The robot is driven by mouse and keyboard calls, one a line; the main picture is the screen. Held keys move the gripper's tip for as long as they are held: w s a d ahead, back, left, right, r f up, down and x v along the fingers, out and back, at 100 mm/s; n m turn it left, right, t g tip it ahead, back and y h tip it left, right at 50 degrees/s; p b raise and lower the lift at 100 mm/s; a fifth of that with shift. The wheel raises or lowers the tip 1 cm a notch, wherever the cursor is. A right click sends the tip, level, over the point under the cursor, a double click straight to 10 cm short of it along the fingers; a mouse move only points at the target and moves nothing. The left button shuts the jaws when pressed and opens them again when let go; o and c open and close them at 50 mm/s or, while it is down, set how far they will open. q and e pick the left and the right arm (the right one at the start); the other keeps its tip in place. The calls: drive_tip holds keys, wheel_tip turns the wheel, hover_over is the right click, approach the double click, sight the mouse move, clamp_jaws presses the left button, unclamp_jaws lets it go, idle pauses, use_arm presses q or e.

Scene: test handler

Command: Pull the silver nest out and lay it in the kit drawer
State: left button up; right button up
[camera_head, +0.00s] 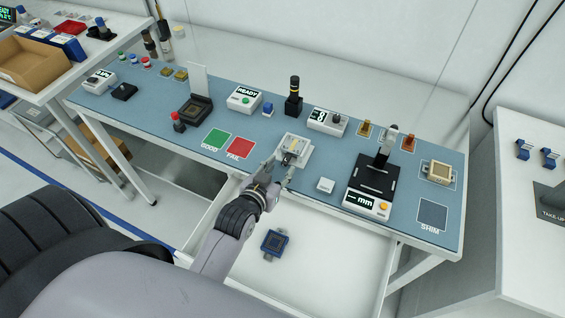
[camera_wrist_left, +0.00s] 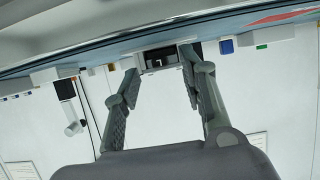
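A pale silver block (camera_head: 294,148), which looks like the silver nest in its white holder, sits on the blue bench mat near its front edge. My left gripper (camera_head: 286,166) is right in front of it and hides part of it. In the left wrist view the gripper fingers (camera_wrist_left: 159,66) stand apart, with a grey box with a dark recess (camera_wrist_left: 158,57) between and beyond their tips; I cannot tell whether they touch it. The open white drawer (camera_head: 335,262) is below the bench front. My right gripper is not in view.
A blue nest (camera_head: 274,242) lies in the drawer, with bare floor to its right. A black-topped gauge (camera_head: 376,178) and a small white block (camera_head: 325,185) stand to the right. Green and red GOOD/FAIL pads (camera_head: 239,148) are to the left. A gold nest (camera_head: 439,171) sits far right.

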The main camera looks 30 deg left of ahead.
sight(291, 153)
use_arm(q)
drive_tip(key=shift+x, duration=1.1)
drive_tip(key=shift+w+f, duration=0.1)
drive_tip(key=shift+w, duration=0.15)
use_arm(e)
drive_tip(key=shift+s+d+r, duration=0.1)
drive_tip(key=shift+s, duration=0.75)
use_arm(q)
clamp_jaws()
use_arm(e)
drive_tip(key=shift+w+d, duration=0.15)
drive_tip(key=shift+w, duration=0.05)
